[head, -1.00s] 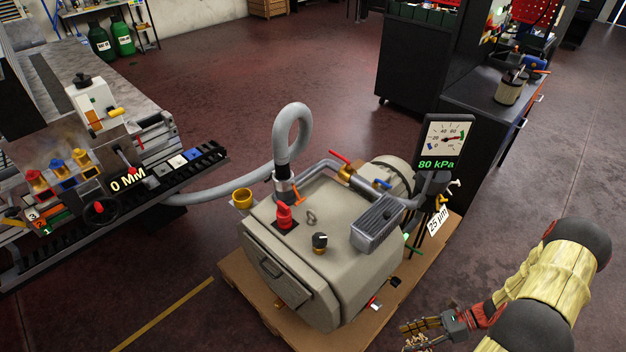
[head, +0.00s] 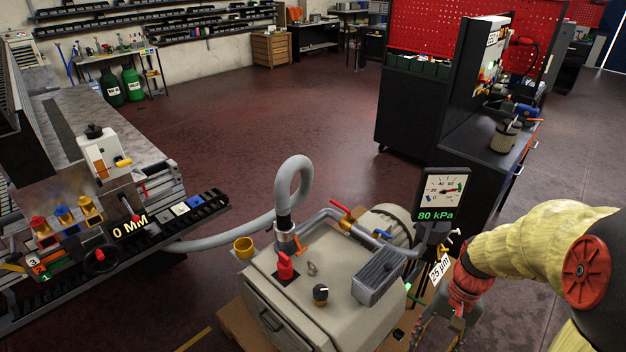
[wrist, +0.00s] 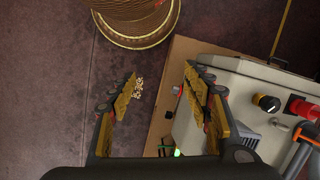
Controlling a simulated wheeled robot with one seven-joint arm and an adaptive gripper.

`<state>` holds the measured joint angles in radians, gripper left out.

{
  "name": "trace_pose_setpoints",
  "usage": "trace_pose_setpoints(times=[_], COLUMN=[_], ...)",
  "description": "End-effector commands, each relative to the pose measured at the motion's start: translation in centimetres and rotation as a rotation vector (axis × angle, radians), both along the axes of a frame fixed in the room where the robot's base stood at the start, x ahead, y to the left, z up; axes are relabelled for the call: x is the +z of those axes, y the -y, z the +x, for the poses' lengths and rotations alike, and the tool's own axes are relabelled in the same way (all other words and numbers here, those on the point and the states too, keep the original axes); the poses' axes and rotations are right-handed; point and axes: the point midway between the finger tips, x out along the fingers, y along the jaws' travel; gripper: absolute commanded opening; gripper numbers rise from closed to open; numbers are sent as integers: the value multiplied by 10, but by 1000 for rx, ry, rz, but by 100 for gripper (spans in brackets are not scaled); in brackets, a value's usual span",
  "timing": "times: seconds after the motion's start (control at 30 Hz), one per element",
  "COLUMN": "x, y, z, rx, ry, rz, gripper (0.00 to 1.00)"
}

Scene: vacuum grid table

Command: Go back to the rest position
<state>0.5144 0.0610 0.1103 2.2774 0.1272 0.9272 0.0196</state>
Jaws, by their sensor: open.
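My gripper (wrist: 160,85) is open in the wrist view, with nothing between its gold-padded fingers. Its fingers point down over the floor beside the pallet edge. In the head view my gripper (head: 436,335) is low at the right of the grey vacuum pump (head: 330,280), partly cut off by the bottom edge. It looks apart from the pump. The pump also shows at the right of the wrist view (wrist: 225,95).
A gauge (head: 444,192) reading 80 kPa stands just behind my gripper. The brown pallet (head: 235,325) lies under the pump. A grey hose (head: 235,232) runs left to the grid table (head: 70,110). A dark bench (head: 480,160) stands behind; open floor (head: 260,110) lies between.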

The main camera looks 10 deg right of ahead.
Motion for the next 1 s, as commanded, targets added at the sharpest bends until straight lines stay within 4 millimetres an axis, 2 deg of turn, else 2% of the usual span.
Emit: trace_pose_setpoints(times=[0.03, 0.1, 0.5, 0.8, 0.9, 1.0], x=[18, 37, 140, 216, 230, 232], y=[-7, -15, -71, -118, -129, -136], z=[0, -2, -21, -30, -33, -33], rx=[50, 111, 374, 512, 547, 571], ry=[38, 82, 367, 623, 673, 684], rz=[-32, -72, -252, -308, -310, -303], gripper=[49, 49, 49, 49, 49, 49])
